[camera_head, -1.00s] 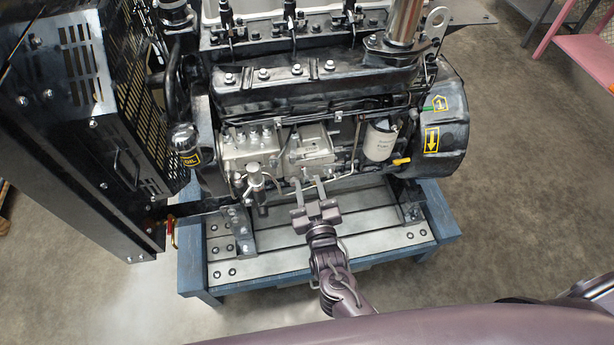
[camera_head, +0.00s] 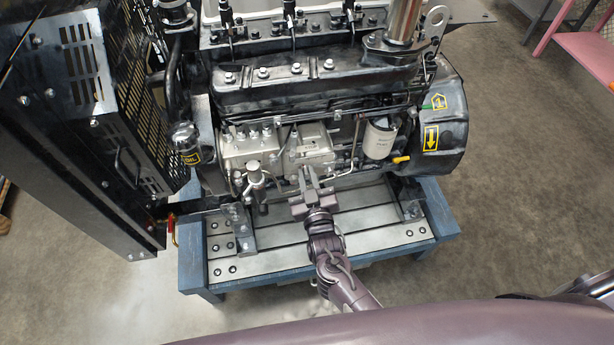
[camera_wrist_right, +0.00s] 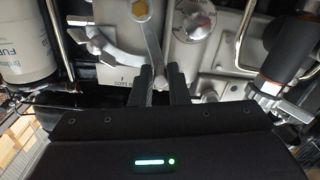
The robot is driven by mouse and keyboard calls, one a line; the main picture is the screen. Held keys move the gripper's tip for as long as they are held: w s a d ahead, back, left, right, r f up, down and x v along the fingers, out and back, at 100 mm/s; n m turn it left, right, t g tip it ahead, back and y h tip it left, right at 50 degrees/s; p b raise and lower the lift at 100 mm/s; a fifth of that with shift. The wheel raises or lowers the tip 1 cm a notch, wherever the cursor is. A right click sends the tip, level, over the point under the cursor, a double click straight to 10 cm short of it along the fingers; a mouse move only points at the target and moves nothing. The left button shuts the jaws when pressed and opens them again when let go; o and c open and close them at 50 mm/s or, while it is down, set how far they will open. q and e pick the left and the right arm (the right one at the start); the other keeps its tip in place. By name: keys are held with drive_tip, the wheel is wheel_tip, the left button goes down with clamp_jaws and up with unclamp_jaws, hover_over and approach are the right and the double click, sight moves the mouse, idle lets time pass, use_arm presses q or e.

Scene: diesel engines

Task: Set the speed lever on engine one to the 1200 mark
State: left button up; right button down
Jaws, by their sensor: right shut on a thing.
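Engine one (camera_head: 315,85) is a black diesel engine with a yellow "1" label (camera_head: 439,102) on its right end. My right gripper (camera_head: 311,178) is at the lower front of the engine, just below the silver pump housing (camera_head: 308,150). In the right wrist view, a grey metal speed lever (camera_wrist_right: 152,45) runs from a round pivot down between the fingers of my right gripper (camera_wrist_right: 160,85), which are shut on its end. A pale plate (camera_wrist_right: 118,76) with small dark marks lies beside the lever. Its lettering is too small to read surely, and the fingers partly hide that area. My left gripper is not in view.
A white fuel filter (camera_head: 380,138) and a yellow handle (camera_head: 401,160) are right of the gripper. A silver fitting (camera_head: 256,180) stands close on its left. The engine sits on a blue-framed stand (camera_head: 444,222).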

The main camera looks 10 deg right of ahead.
drive_tip(key=d+m, duration=0.1)
drive_tip(key=m, duration=0.2)
drive_tip(key=shift+d+r, duration=0.1)
drive_tip(key=shift+d, duration=0.05)
drive_tip(key=c, duration=1.4)
unclamp_jaws()
drive_tip(key=shift+c, duration=0.2)
drive_tip(key=s+b, duration=0.1)
drive_tip(key=s, duration=0.6)
drive_tip(key=shift+s, duration=0.4)
